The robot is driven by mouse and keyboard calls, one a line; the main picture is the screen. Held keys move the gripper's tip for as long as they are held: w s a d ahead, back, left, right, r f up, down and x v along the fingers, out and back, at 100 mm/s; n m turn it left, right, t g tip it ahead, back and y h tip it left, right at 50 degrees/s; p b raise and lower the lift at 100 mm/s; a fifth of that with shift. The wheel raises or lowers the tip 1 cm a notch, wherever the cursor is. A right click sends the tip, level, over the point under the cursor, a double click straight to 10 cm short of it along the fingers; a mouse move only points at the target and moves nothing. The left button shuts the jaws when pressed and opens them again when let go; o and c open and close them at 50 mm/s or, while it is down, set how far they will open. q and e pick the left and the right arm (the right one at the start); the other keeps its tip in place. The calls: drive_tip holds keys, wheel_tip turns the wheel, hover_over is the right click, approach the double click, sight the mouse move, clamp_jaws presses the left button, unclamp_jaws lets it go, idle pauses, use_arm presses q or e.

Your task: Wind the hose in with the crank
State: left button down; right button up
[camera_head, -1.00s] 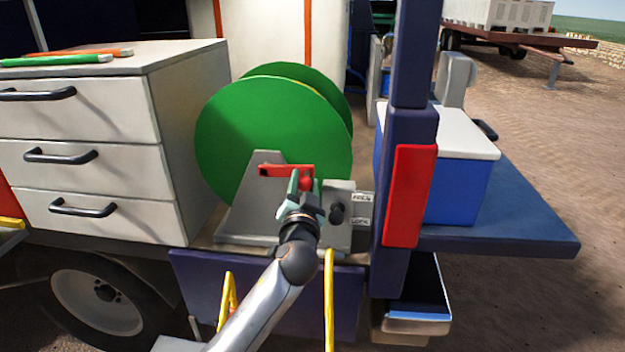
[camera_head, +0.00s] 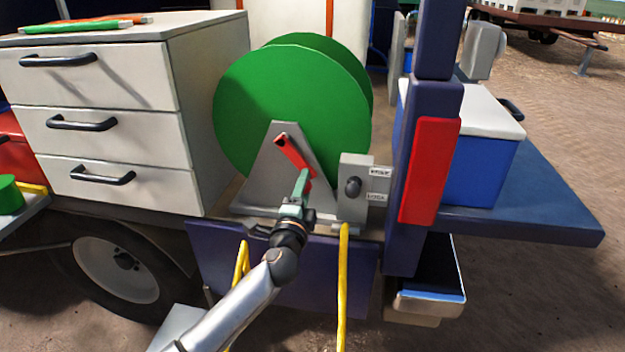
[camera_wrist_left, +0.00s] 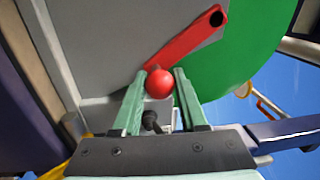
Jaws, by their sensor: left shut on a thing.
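The green hose reel (camera_head: 285,110) stands on a grey stand (camera_head: 262,185) on the vehicle's deck. Its red crank arm (camera_head: 292,152) slopes down and to the right from the hub. The round red knob (camera_wrist_left: 159,83) at the crank's end sits between the fingers of my left gripper (camera_wrist_left: 158,90), which is shut on it. In the head view my left gripper (camera_head: 303,190) hides most of the knob. The hose itself cannot be made out. My right gripper is not in view.
A grey box with a black knob (camera_head: 353,187) and two labels stands right of the crank. A dark blue post (camera_head: 410,190) with a red panel (camera_head: 430,170) is further right. White drawers (camera_head: 110,120) stand left. Yellow rails (camera_head: 342,290) rise below the deck.

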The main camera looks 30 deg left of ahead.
use_arm(q)
drive_tip(key=shift+s+a+f+m+h+p, duration=0.15)
drive_tip(key=shift+s+a+f+m+p, duration=0.2)
drive_tip(key=shift+a+m, duration=0.7)
drive_tip(key=shift+s+a+f+m+h+p, duration=0.15)
drive_tip(key=shift+a+f+m, duration=0.4)
drive_tip(key=shift+m, duration=0.8)
drive_tip(key=shift+s+a+f+m+h+p, duration=0.1)
drive_tip(key=shift+s+a+f+m+h, duration=0.15)
drive_tip(key=shift+a+m, duration=0.85)
drive_tip(key=shift+c, duration=2.2)
unclamp_jaws()
drive_tip(key=shift+d, duration=0.1)
drive_tip(key=b+v, duration=0.1)
drive_tip(key=v, duration=1.1)
drive_tip(key=shift+s+b, duration=0.2)
drive_tip(key=shift+b, duration=0.1)
drive_tip(key=shift+d+f, duration=0.1)
